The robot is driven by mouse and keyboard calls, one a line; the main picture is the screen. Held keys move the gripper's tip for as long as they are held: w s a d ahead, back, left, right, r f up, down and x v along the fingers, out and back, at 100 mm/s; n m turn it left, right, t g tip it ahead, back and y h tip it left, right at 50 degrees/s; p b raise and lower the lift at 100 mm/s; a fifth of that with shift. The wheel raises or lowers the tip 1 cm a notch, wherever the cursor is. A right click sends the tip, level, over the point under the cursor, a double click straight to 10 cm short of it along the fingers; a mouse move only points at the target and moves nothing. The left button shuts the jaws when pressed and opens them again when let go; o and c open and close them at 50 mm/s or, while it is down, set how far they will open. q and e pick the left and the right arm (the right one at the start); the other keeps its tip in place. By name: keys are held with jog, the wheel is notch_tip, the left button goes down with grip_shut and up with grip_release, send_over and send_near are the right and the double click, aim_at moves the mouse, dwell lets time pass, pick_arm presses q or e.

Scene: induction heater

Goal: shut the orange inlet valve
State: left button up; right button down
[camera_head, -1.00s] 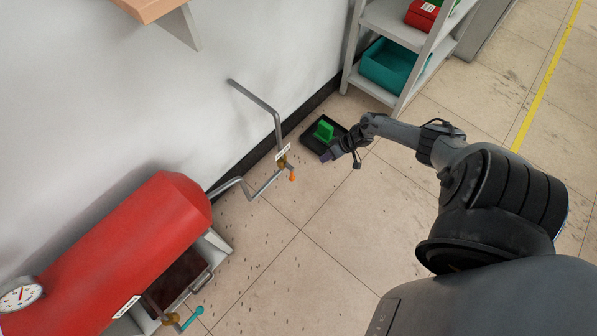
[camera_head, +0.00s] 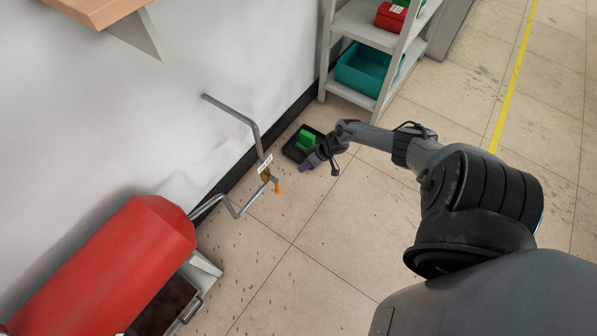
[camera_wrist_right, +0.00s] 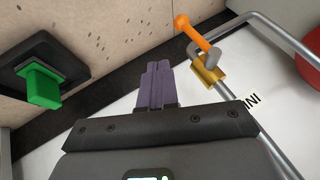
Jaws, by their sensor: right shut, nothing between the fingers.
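The orange inlet valve handle (camera_head: 278,189) sits on a brass valve body (camera_head: 265,174) on the grey pipe (camera_head: 238,210) that runs to the red tank. In the right wrist view the orange handle (camera_wrist_right: 197,32) juts out from the brass body (camera_wrist_right: 207,70), up and to the right of my fingers. My right gripper (camera_head: 304,168) is to the right of the valve in the head view, apart from it. Its purple fingers (camera_wrist_right: 158,88) are together with nothing between them. My left gripper is not in view.
The red tank (camera_head: 115,262) stands at lower left against the wall. A shelf with a teal bin (camera_head: 360,72) stands beyond. A wooden wall shelf (camera_head: 95,10) juts out at upper left. Open floor lies in front.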

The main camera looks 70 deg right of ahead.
jog(key=w+a+f+b, duration=0.6)
jog(key=f, duration=0.1)
jog(key=shift+a+b, duration=0.25)
jog(key=shift+b, duration=0.1)
dwell(0.4)
